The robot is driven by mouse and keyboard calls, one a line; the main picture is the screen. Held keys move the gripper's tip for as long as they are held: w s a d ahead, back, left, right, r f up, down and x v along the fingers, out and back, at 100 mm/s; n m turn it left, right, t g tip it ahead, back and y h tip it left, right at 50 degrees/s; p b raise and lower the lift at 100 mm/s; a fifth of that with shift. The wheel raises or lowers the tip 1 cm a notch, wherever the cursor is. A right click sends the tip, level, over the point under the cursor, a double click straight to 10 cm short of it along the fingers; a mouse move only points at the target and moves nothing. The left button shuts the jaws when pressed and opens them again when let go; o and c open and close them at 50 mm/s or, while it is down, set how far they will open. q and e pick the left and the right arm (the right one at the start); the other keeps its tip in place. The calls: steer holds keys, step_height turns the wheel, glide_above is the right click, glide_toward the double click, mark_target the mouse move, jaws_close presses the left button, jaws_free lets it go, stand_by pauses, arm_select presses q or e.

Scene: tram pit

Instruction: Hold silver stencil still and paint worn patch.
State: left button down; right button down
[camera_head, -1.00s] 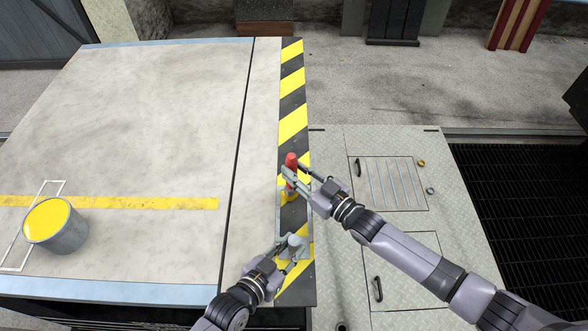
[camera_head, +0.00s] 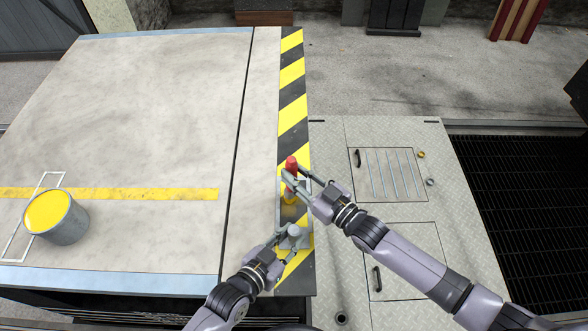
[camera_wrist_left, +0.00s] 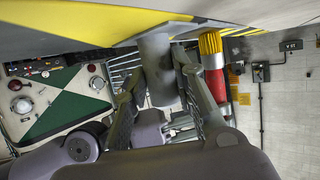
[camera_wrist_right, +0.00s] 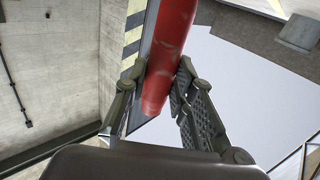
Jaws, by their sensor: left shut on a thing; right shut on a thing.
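The silver stencil (camera_head: 290,213) lies on the black-and-yellow striped edge strip (camera_head: 293,75). My left gripper (camera_head: 291,236) is shut on its grey knob, which also shows between the fingers in the left wrist view (camera_wrist_left: 157,75). My right gripper (camera_head: 297,178) is shut on a paintbrush with a red handle (camera_head: 291,164) and yellow bristles (camera_head: 290,198). The brush stands roughly upright over the far part of the stencil, close to the left gripper in the left wrist view. I cannot tell if the bristles touch. I cannot make out the worn patch.
An open grey bucket of yellow paint (camera_head: 58,221) stands on the pale platform at the left, beside a yellow line (camera_head: 150,194). A metal plate with hatches (camera_head: 395,172) lies right of the strip. A dark grating (camera_head: 510,195) lies farther right.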

steer(key=s, duration=0.6)
steer(key=shift+s, duration=0.3)
stand_by(0.8)
steer(key=shift+w, duration=0.1)
steer(key=shift+w+r, duration=0.1)
steer(key=shift+w, duration=5.05)
steer(key=shift+s+f, duration=0.1)
steer(key=shift+f, duration=0.1)
